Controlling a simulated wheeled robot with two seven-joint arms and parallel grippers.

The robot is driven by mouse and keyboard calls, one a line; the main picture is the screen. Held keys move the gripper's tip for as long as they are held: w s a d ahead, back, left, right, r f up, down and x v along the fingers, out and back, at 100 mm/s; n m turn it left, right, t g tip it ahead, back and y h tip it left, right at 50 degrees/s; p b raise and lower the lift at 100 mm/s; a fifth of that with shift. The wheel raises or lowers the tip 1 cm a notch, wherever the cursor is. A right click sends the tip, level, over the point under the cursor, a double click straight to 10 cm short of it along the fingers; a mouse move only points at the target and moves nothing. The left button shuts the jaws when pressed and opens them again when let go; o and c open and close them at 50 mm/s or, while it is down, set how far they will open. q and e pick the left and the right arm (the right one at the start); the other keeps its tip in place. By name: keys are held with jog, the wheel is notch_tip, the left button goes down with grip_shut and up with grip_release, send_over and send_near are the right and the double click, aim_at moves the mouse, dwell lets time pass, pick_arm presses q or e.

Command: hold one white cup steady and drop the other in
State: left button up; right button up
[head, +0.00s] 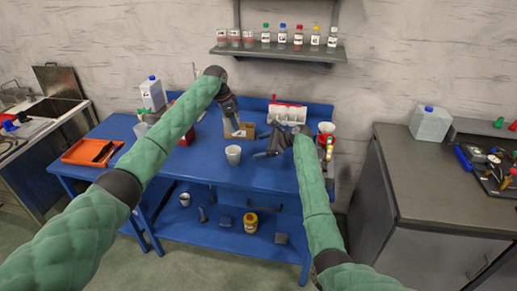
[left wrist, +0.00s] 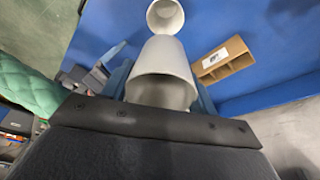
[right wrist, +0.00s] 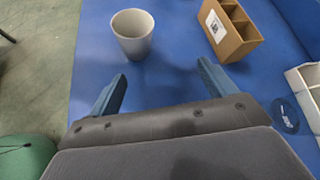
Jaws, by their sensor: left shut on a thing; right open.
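One white cup (head: 233,155) stands upright on the blue table near its front edge; it also shows in the right wrist view (right wrist: 133,36) and at the top of the left wrist view (left wrist: 165,15). My left gripper (head: 234,128) is shut on the other white cup (left wrist: 164,68) and holds it near the standing cup. In the head view I cannot clearly make out the held cup. My right gripper (head: 263,144) is open and empty, right of the standing cup. In the right wrist view the cup is beyond its fingertips (right wrist: 160,84), not touched.
A cardboard box (right wrist: 230,30) with compartments stands behind the cup. A white bin (head: 287,113) and a red container (head: 326,129) are at the table's back right. An orange tray (head: 75,154) lies at the left. A shelf (head: 280,52) with bottles hangs above.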

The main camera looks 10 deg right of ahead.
aim_at(233, 153)
jog(key=shift+s+a+r+m+g+y, duration=0.25)
jog(key=shift+s+a+m+g+y, duration=0.35)
jog(key=shift+s+a+g+y, duration=0.4)
jog(key=shift+w+y, duration=0.15)
jog(key=shift+y, duration=0.25)
jog(key=x, duration=1.1)
jog(key=shift+w+a+f, duration=0.15)
jog(key=shift+a+f, duration=0.05)
jog(key=shift+c, duration=0.2)
jog(key=c, duration=1)
